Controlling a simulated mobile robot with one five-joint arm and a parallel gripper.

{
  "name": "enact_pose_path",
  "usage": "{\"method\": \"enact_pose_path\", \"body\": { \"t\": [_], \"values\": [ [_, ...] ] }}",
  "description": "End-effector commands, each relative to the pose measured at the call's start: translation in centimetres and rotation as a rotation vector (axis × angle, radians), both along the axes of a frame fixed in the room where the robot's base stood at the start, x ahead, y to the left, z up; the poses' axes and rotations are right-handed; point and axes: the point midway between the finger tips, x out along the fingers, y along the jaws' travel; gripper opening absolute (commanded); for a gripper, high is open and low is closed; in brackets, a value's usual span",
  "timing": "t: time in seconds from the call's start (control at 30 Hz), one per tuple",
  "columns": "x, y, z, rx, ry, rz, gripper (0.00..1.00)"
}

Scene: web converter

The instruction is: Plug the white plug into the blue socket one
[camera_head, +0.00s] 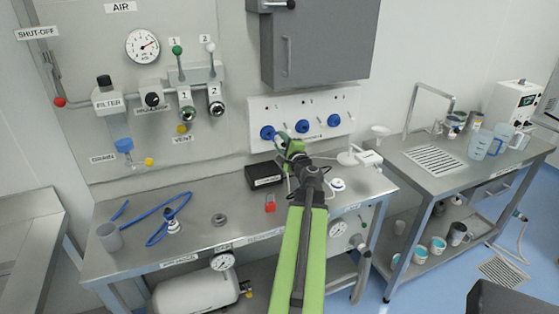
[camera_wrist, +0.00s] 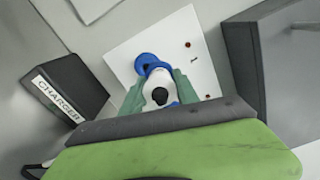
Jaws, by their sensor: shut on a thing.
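My gripper (camera_head: 282,140) is shut on the white plug (camera_wrist: 157,82), with a green finger on each side of it in the wrist view (camera_wrist: 159,92). The plug points at the leftmost blue socket (camera_head: 267,132) on the white wall panel. That socket's blue ring (camera_wrist: 147,63) shows just beyond the plug in the wrist view. I cannot tell whether plug and socket touch. The middle blue socket (camera_head: 302,126) and the right blue socket (camera_head: 334,120) appear empty. The small marks above the sockets are too small to read surely.
A black charger box (camera_head: 265,174) stands on the steel bench just below and left of my gripper; it is close in the wrist view (camera_wrist: 62,90). A red item (camera_head: 270,206), a white round piece (camera_head: 338,184) and a blue hose (camera_head: 160,215) lie on the bench. A grey cabinet (camera_head: 325,45) hangs above.

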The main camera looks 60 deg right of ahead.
Motion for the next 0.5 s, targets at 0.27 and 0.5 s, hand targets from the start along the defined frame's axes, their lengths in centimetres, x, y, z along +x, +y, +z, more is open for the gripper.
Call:
{"method": "enact_pose_path", "body": {
  "t": [0.27, 0.5],
  "values": [
    [0.0, 0.1, -4.0, 0.0, 0.0, 0.001, 0.0],
    [0.0, 0.1, -3.7, 0.0, 0.0, 0.001, 0.0]
  ]
}}
